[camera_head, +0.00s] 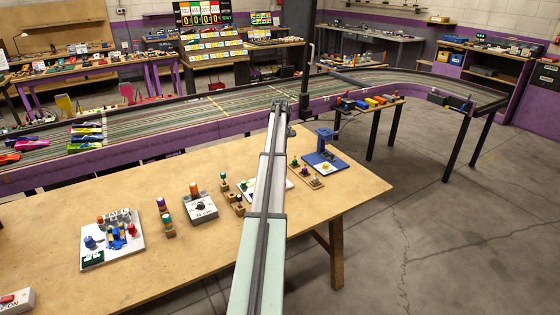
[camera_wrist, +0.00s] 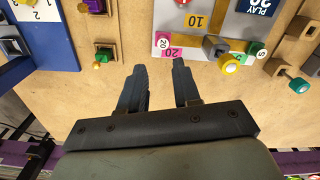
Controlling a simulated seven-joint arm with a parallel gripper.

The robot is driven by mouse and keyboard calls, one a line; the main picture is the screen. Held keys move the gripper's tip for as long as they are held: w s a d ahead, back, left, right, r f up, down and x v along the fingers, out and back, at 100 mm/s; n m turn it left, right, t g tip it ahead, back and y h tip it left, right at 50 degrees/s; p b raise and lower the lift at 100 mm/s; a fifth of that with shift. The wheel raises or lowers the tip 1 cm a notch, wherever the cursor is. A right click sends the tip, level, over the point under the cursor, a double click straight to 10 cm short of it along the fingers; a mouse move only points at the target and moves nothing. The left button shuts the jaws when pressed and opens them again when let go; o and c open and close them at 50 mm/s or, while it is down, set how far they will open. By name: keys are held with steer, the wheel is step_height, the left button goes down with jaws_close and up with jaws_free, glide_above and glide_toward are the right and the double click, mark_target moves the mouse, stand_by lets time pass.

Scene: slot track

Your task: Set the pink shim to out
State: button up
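In the wrist view, a pale board (camera_wrist: 197,44) lies beyond my fingertips. Pink marks reading 20 (camera_wrist: 172,53) show at its near left corner, beside a yellow patch reading 10 (camera_wrist: 196,21). I cannot tell which pink item is the shim, or read any "out" mark. A green knob (camera_wrist: 256,48) and a yellow-topped knob (camera_wrist: 229,64) stand at the board's near right. My gripper (camera_wrist: 160,70) is open and empty, short of the board. In the head view my arm hides the gripper and much of the board.
In the wrist view, a small stand with a green-yellow peg (camera_wrist: 103,56) and a blue fixture (camera_wrist: 38,40) are left; a teal knob (camera_wrist: 299,85) is right. In the head view, the wooden table (camera_head: 180,255) is clear in front, with several peg stands and a switch box (camera_head: 201,210) left.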

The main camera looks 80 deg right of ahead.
steer(key=shift+r, duration=2.25)
